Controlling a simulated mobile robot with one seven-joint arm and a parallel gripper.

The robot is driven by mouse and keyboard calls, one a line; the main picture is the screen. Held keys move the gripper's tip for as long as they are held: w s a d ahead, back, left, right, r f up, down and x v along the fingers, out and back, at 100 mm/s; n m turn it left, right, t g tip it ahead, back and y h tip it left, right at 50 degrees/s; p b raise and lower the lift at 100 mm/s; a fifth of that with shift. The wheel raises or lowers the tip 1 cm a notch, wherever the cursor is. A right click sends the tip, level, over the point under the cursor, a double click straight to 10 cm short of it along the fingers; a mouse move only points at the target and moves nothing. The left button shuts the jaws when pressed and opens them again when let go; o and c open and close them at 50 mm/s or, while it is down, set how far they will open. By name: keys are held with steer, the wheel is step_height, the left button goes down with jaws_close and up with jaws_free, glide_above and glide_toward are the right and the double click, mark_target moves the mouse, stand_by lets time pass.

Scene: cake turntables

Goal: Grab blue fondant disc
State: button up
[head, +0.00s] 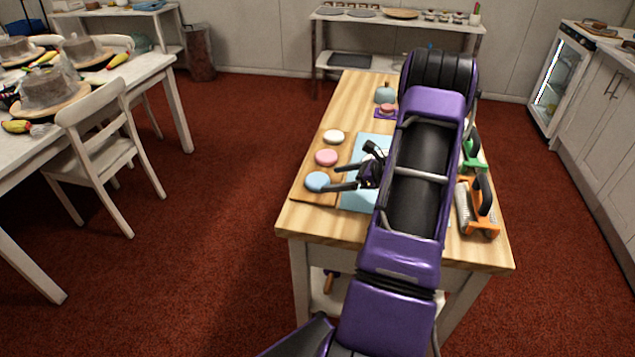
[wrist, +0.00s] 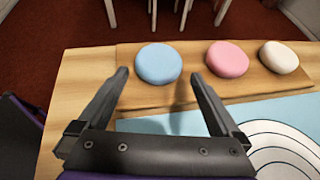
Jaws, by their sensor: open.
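The blue fondant disc (head: 317,182) lies at the near end of a wooden board (head: 313,202) on the table's left side. In the wrist view the blue disc (wrist: 158,64) sits just beyond and between my two fingertips. My gripper (head: 331,178) is open and empty, its fingers pointing left at the disc. In the wrist view the open gripper (wrist: 158,74) has a fingertip on either side of the disc's near edge. I cannot tell whether either finger touches it. A pink disc (wrist: 227,59) and a white disc (wrist: 278,57) lie in a row beside it.
A light blue mat (head: 355,200) with white rings lies under my gripper. Graters with orange (head: 487,222) and green (head: 474,160) parts stand at the table's right edge. A teal item (head: 385,94) is at the far end. A chair (head: 105,150) stands left, across open floor.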

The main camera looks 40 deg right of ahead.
mark_target(312, 182)
steer(key=x, duration=0.4)
steer(key=shift+w+a, duration=0.15)
steer(key=c, duration=1.2)
